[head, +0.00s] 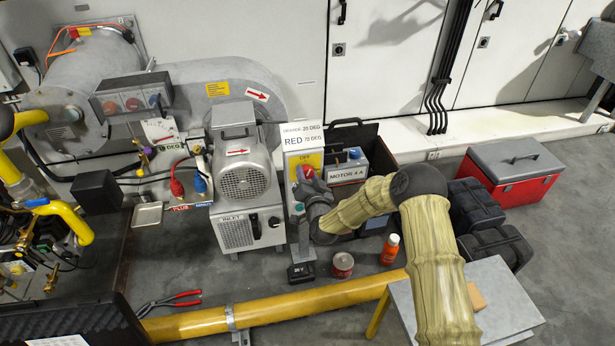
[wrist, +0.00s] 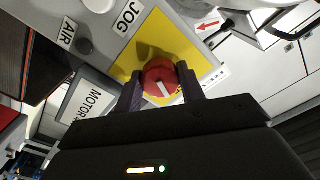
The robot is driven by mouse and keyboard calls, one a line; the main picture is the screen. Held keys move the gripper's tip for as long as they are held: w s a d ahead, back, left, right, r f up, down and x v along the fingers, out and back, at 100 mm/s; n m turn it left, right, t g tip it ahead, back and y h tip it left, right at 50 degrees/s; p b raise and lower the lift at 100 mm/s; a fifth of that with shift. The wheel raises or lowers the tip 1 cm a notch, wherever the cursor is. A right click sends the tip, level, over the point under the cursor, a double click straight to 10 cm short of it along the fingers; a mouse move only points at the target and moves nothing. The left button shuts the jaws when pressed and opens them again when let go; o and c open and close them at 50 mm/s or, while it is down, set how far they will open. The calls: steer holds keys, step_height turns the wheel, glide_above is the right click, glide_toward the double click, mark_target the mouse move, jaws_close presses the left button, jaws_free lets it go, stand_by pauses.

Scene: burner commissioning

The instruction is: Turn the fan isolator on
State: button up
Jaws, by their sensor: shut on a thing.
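The fan isolator is a red rotary knob (wrist: 160,77) with a white pointer mark, on a yellow plate (wrist: 148,44) fixed to a pale grey box (wrist: 185,12). In the head view the red knob (head: 305,173) and the yellow plate (head: 311,158) sit just right of the fan motor. My gripper (wrist: 161,88) is shut on the knob, one dark finger on each side of it. In the head view my gripper (head: 305,184) reaches the knob from the right and front, hiding its lower part. The pointer is slanted relative to the plate edges.
The fan motor (head: 245,170) stands close left of the isolator. A grey MOTOR 4 A box (head: 347,168) is close on its right. A red toolbox (head: 515,178) is at right.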

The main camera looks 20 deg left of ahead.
steer(key=m+b, duration=0.1)
steer(key=m, duration=0.6)
steer(key=shift+d+f, duration=0.1)
steer(key=shift+f, duration=0.05)
steer(key=m+b, duration=0.1)
steer(key=m, duration=0.5)
steer(key=shift+m, duration=0.3)
steer(key=o, duration=1)
steer(key=shift+s+r, duration=0.1)
steer(key=shift+r, duration=0.1)
steer(key=p+v, duration=0.4)
steer(key=v, duration=1.3)
steer(key=shift+s, duration=0.15)
